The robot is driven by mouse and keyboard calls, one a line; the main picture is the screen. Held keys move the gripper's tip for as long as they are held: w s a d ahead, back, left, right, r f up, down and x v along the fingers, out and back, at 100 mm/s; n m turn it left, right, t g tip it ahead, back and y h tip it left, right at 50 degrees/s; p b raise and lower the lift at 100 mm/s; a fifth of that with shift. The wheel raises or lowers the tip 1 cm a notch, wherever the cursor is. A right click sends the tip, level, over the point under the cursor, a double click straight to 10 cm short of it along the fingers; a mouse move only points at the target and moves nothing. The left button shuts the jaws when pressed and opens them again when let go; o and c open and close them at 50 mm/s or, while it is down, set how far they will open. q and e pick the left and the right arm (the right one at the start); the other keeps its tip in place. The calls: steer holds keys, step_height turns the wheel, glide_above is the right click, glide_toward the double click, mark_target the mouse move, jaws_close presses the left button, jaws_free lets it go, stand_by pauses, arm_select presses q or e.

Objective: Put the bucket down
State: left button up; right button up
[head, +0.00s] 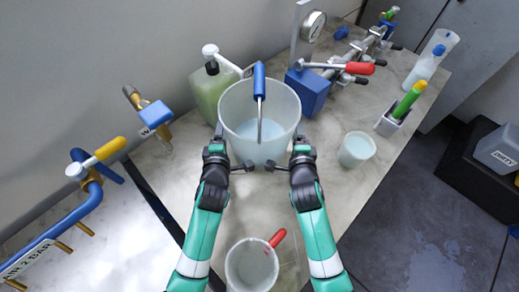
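The bucket (234,105) is translucent white, with pale liquid inside, and stands upright near the back of the bench. Its bail is up, with a blue grip (259,82) seen over the opening. My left gripper (234,153) is at the bucket's front left and my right gripper (285,153) at its front right. Both have their fingers spread wide, with one finger of each pointing inward before the bucket's base. Nothing shows between the fingers of either one. I cannot tell whether any finger touches the wall. The bucket's base appears to be on the bench (335,105).
A blue block (308,92) with a gauge is behind right. A small cup (356,149) is to the right. A tub (251,266) with a red handle is in front. Pipes with valves (100,160) line the left.

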arm_select(q)
steer(key=shift+d+r, duration=0.1)
steer(key=shift+d, duration=0.65)
arm_select(e)
steer(key=shift+a+r, duration=0.1)
steer(key=shift+a, duration=0.6)
arm_select(q)
steer(key=shift+a, duration=1.1)
arm_select(e)
steer(key=shift+d, duration=1.05)
arm_select(q)
steer(key=o, duration=0.4)
steer(key=shift+a, duration=0.15)
arm_select(e)
steer(key=o, duration=0.4)
steer(key=shift+d, duration=0.15)
arm_select(q)
steer(key=v, duration=1.2)
arm_select(e)
steer(key=v, duration=1.2)
arm_select(q)
steer(key=shift+a, duration=0.1)
arm_select(e)
steer(key=shift+d, duration=0.15)
